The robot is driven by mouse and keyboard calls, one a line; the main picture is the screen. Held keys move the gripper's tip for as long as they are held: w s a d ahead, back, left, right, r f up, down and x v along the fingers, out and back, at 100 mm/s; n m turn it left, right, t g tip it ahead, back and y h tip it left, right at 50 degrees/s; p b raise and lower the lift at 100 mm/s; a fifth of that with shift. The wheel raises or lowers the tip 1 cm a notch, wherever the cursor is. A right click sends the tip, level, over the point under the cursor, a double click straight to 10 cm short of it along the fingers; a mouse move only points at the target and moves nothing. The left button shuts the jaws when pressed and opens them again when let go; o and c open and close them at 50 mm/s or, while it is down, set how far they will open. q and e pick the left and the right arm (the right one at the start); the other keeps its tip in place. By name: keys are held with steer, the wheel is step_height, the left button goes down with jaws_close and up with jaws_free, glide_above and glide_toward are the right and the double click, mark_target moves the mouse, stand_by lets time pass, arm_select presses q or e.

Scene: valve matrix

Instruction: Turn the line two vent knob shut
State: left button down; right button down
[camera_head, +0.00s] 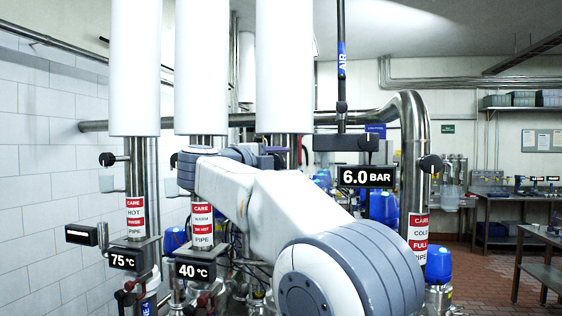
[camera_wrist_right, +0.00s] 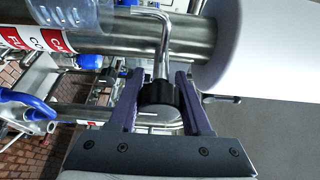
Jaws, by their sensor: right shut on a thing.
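In the right wrist view, a black knob (camera_wrist_right: 160,94) sits at the end of a bent metal tube on a steel pipe (camera_wrist_right: 120,38). My right gripper (camera_wrist_right: 159,88) is shut on this knob, with one purple finger on each side. The held knob is hidden there. No line number is readable, so I cannot tell how far the knob is turned. My left gripper is not in view.
Black knobs stick out from the first pipe (camera_head: 107,159) and the right bent pipe (camera_head: 430,163). Display boxes reading 75 °C (camera_head: 125,260), 40 °C (camera_head: 195,270) and 6.0 BAR (camera_head: 367,177) stand close by. Tiled floor (camera_head: 485,270) is open at right.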

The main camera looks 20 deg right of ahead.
stand_by(0.4)
steer(key=shift+c, duration=1.7)
jaws_free()
steer(key=b+v, duration=0.3)
steer(key=v, duration=0.7)
steer(key=shift+s+a, duration=0.15)
steer(key=shift+a, duration=0.05)
steer(key=shift+f, duration=0.1)
